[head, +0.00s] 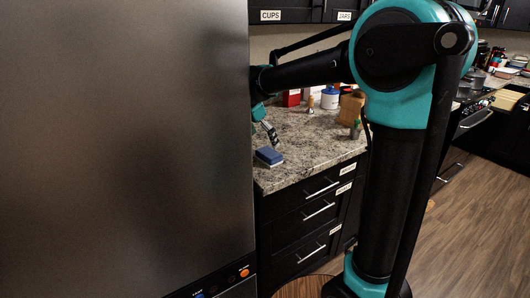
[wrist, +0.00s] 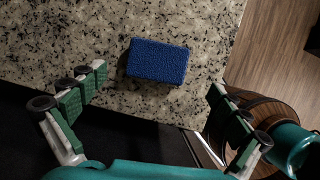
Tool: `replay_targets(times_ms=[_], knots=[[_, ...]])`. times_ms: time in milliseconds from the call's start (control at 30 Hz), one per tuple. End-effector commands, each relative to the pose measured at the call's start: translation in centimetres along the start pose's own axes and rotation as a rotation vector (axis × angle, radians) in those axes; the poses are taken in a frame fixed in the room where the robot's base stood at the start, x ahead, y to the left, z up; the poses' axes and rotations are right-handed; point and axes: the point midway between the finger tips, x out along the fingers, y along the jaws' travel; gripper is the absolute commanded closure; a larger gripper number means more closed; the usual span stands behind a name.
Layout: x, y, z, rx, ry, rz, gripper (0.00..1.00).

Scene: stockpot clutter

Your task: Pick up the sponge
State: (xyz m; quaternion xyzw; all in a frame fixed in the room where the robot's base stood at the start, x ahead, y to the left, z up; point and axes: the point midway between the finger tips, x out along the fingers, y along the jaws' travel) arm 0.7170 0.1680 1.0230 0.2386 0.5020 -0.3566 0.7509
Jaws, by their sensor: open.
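The blue sponge (wrist: 158,61) lies flat on the speckled stone counter in the wrist view, near the counter's front edge. In the head view the sponge (head: 269,156) sits near the counter's edge, just right of the steel panel. My gripper (wrist: 158,97) is open and empty, its fingers spread wide to the left and right below the sponge in the picture. In the head view my gripper (head: 270,134) shows partly above the sponge, apart from it; part of it is hidden behind the steel panel.
A large steel appliance (head: 125,140) fills the left of the head view, close to my arm. The counter (head: 310,150) carries a red box (head: 291,98), a white-and-blue canister (head: 329,98) and a wooden block (head: 351,107) at the back. Counter around the sponge is clear.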

Motion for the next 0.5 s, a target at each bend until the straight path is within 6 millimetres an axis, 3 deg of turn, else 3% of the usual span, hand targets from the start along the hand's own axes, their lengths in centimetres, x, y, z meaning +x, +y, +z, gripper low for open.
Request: replay_targets(times_ms=[500], knots=[[5.8, 0.3, -0.2, -0.001, -0.001, 0.000, 0.00]])
